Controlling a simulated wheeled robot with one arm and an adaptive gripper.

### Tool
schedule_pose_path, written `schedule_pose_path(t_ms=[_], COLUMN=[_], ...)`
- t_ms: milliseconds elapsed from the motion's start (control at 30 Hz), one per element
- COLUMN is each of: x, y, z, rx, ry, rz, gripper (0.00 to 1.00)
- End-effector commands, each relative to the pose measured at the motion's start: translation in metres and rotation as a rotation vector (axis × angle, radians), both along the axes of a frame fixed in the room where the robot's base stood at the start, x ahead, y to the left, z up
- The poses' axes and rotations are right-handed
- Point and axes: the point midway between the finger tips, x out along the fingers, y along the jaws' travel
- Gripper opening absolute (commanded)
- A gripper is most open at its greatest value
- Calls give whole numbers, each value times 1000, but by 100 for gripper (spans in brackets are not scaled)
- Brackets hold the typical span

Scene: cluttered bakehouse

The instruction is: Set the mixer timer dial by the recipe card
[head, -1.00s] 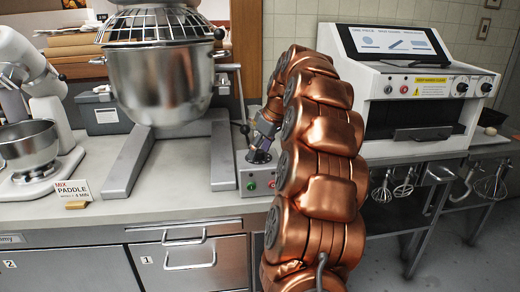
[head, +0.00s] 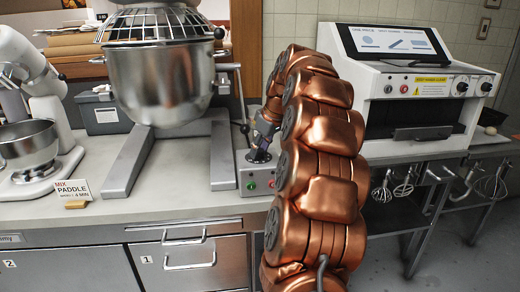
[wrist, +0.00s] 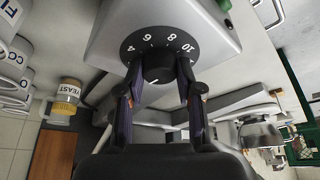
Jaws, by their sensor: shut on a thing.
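The mixer timer dial (wrist: 129,46) is a black disc with white numerals; 4, 6, 8 and 10 show, and the rest is hidden. Its black knob (wrist: 157,66) has a white mark, at the lower side in the wrist view. My gripper (wrist: 159,90) is shut on the knob, one finger on each side. In the head view my gripper (head: 259,154) is at the mixer's grey control box (head: 247,181), and the dial is hidden there. The recipe card (head: 73,190) reads MIX, PADDLE and 4 MIN; its small print is unclear.
The big mixer's steel bowl (head: 160,80) stands left of my arm. A white stand mixer (head: 28,160) is at the far left. A white machine with knobs (head: 420,90) stands to the right. A green button (head: 252,186) and a red one are on the control box.

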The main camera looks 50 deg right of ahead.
Motion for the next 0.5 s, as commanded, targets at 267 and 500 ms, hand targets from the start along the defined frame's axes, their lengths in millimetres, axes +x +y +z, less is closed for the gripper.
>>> schedule_pose_path(t_ms=[267,500], x=[0,0], y=[2,2], z=[-1,0], rx=[-1,-5], ry=[2,-1], rz=[-180,-407], gripper=[1,1])
